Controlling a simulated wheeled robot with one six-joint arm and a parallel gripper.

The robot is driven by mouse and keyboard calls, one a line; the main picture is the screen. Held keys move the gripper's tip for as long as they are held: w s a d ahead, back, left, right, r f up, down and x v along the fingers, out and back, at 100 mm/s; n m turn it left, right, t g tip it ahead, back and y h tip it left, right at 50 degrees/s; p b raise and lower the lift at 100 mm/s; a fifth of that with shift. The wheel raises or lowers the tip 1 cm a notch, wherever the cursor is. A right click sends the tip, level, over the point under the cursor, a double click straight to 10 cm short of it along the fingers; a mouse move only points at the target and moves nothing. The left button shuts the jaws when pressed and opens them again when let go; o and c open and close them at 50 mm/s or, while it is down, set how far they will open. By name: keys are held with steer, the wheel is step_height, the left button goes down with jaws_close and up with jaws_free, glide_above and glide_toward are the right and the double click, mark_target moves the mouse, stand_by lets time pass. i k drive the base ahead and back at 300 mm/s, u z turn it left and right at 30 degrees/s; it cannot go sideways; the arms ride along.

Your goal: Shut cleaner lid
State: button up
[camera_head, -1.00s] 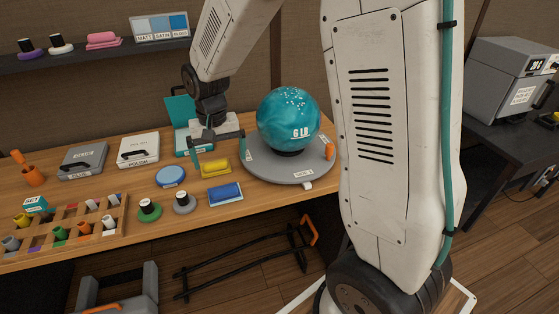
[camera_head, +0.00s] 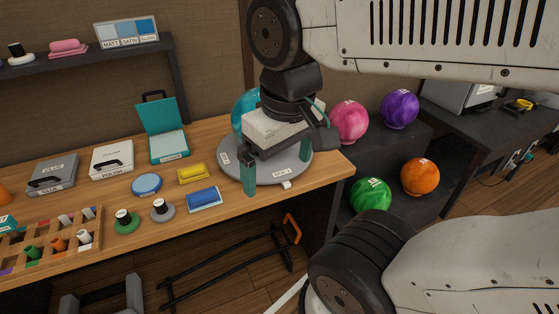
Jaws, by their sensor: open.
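The cleaner case is the teal box (camera_head: 170,148) at the back of the bench. Its teal lid (camera_head: 158,115) stands up, tilted back, with a dark handle on its top edge. The pale inside of the box shows. My gripper (camera_head: 276,172) is open, with teal fingers spread and nothing seen between them. It is to the right of the teal box, over the front of the round grey turntable (camera_head: 235,176), apart from the lid. A teal ball (camera_head: 242,112) on the turntable is mostly hidden behind my wrist.
Closed white polish (camera_head: 112,165) and grey glue (camera_head: 52,178) cases stand left of the teal box. A blue disc (camera_head: 146,184), yellow pad (camera_head: 194,174) and blue pad (camera_head: 204,199) lie in front. Coloured balls sit on a dark rack (camera_head: 395,150) at right.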

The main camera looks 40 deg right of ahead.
mark_target(156, 117)
steer(key=k, duration=0.45)
steer(key=u, duration=0.3)
steer(key=i, duration=1.3)
steer(key=z, duration=0.5)
